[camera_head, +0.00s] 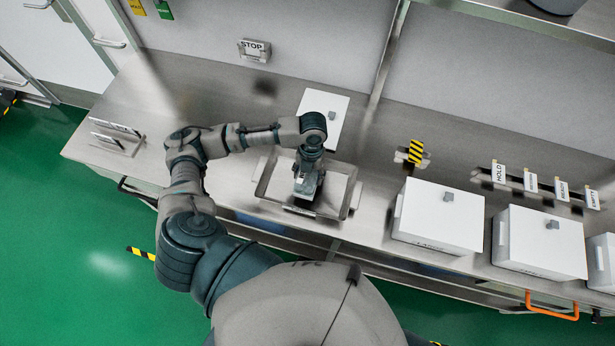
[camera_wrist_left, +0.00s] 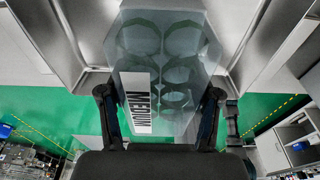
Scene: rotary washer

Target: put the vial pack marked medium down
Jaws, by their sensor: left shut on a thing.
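The vial pack marked medium (camera_wrist_left: 175,65) is a clear, bluish block with several round openings and a white label reading MEDIUM, seen in the left wrist view. My left gripper (camera_wrist_left: 160,110) is shut on it, one finger on each side. In the head view my left gripper (camera_head: 306,190) points down over a metal tray (camera_head: 345,180) on the counter. The pack is mostly hidden there by the gripper. I cannot tell whether the pack touches the tray floor. My right gripper is not in view.
A white box (camera_head: 322,112) stands just behind the tray. White lidded boxes (camera_head: 437,215) (camera_head: 540,240) stand to the right. A small rack (camera_head: 118,137) is at the left end of the steel counter (camera_head: 150,100).

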